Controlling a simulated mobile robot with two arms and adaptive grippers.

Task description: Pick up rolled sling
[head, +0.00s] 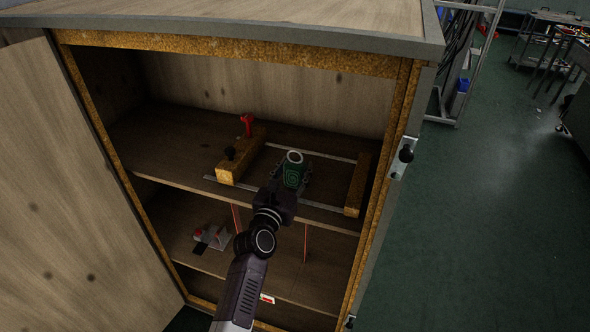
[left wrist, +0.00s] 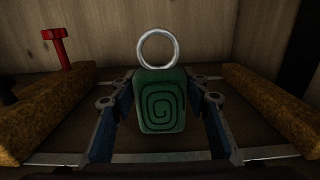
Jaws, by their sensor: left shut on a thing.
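The rolled sling (head: 293,175) is a green roll with a dark spiral on its end and a pale metal ring on top. It is on the upper cabinet shelf, between two wooden blocks. In the left wrist view the sling (left wrist: 162,101) is centred, with its spiral face toward the camera. My left gripper (head: 291,184) reaches in from the front and is shut on the sling, one finger on each side. Whether the sling's underside touches the shelf is hidden. My right gripper is not in view.
A left wooden block (head: 240,155) carries a red-handled part (head: 247,124); a right block (head: 357,185) stands opposite. Metal strips (head: 312,150) run between them. The cabinet door (head: 75,190) is open at left. A lower shelf (head: 280,250) holds a red-and-grey item (head: 211,236).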

